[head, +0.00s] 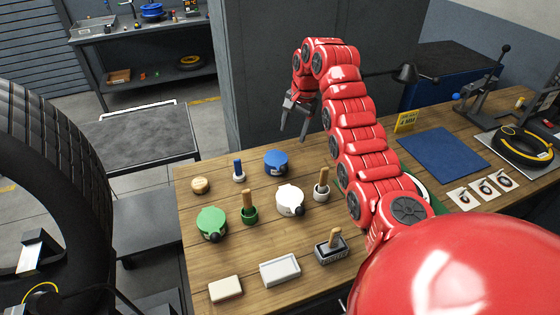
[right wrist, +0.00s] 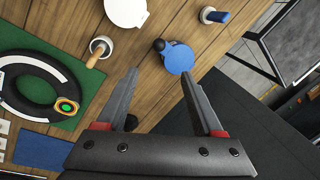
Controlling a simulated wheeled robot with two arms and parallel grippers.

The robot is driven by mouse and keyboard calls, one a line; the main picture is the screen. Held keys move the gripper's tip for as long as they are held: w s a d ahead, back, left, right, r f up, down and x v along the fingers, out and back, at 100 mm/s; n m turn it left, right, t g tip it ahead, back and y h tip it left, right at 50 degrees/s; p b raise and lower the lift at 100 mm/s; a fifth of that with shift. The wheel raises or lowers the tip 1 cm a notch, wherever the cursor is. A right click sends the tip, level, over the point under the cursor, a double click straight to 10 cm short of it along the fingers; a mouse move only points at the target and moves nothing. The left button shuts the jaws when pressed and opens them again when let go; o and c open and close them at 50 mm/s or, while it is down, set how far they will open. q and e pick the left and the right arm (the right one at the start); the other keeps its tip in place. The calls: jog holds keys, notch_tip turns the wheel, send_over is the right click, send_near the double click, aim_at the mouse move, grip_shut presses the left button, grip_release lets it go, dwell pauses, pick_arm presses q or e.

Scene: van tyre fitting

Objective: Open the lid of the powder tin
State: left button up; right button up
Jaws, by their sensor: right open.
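Three round lidded tins with dark knobs stand on the wooden bench: a blue one (head: 276,161), a white one (head: 289,199) and a green one (head: 211,220). No readable label shows which is the powder tin. All three lids look shut. My right gripper (head: 294,122) is open and empty, above the bench's back edge, beyond the blue tin. The white tin (right wrist: 124,10) is at that view's top edge. My left gripper is not in view.
Near the tins stand a blue-handled tool (head: 238,170), a green pot with a wooden handle (head: 249,211) and a white pot with another (head: 321,187). A pale tray (head: 280,271) lies in front. A grey partition (head: 262,75) rises behind. A large tyre (head: 50,150) stands left.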

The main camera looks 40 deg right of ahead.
aim_at(285, 166)
jog(key=w+f+p, duration=0.1)
jog(key=f, duration=0.4)
jog(key=f+p, duration=0.1)
jog(key=f, duration=0.5)
jog(key=w+a+f+p, duration=0.1)
jog(key=f, duration=0.4)
jog(key=shift+w+a+f, duration=0.1)
jog(key=shift+w+f, duration=0.1)
jog(key=shift+w, duration=0.15)
grip_shut()
dwell(0.6)
